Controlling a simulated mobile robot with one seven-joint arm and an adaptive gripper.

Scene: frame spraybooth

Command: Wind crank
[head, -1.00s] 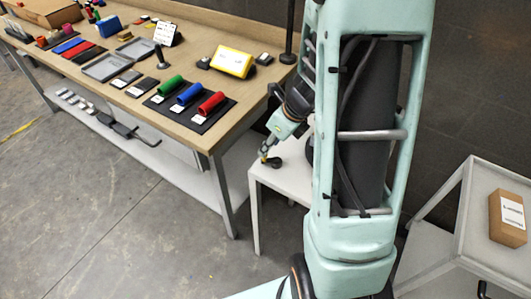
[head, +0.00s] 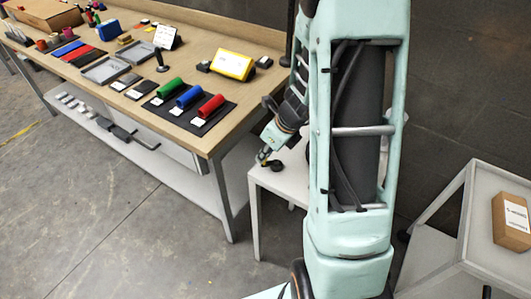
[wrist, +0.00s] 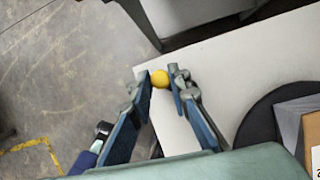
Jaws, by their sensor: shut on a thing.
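A yellow ball knob (wrist: 160,79) sits between the fingertips of my gripper (wrist: 162,80) in the wrist view, and both fingertips close on it. The crank arm under the knob cannot be made out. A dark round part (wrist: 258,122) lies on the white stand to the right, partly hidden. In the head view my gripper (head: 264,156) is low over the corner of the white stand (head: 262,178), beside a small dark round piece (head: 276,168).
A wooden bench (head: 215,140) with red, blue and green cylinders (head: 190,96) and a yellow box (head: 232,63) stands to the left. A grey cart (head: 480,255) with a cardboard box (head: 510,220) is at the right. The floor at lower left is clear.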

